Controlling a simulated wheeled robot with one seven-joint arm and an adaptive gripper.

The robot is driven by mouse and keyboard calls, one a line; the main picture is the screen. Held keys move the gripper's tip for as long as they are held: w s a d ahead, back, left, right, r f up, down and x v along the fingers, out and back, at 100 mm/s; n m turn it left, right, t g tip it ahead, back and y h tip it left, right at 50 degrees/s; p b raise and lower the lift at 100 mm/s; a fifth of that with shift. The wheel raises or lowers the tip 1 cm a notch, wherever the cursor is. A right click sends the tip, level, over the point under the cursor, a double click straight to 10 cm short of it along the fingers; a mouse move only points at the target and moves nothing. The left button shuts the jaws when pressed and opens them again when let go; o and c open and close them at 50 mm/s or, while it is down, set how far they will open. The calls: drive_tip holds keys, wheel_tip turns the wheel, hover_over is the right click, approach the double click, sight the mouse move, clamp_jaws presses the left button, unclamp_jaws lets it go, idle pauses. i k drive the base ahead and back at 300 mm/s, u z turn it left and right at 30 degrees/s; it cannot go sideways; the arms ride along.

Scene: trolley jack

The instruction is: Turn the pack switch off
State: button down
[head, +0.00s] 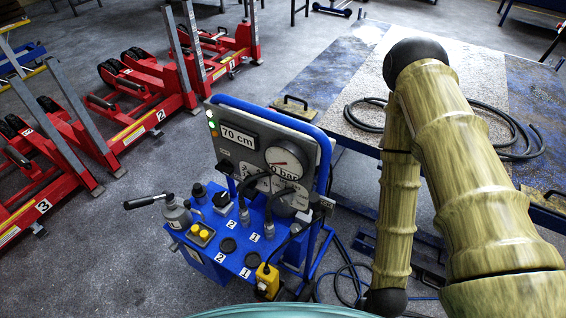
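The pack is a blue wheeled unit (209,264) in the middle of the head view. A yellow box (267,278) hangs at the front right corner. My arm comes down at the right; my gripper is out of view.
Red jacks (140,118) with numbers stand at the left and back left. A blue-edged worktable (519,107) with black hoses fills the right. A lever handle (146,201) juts left from the pack. Cables lie on the floor right of it. Grey floor is free left of the pack.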

sight(226, 168)
drive_tip(key=z, duration=0.75)
drive_tip(key=k, duration=0.9)
drive_tip(key=u, duration=1.5)
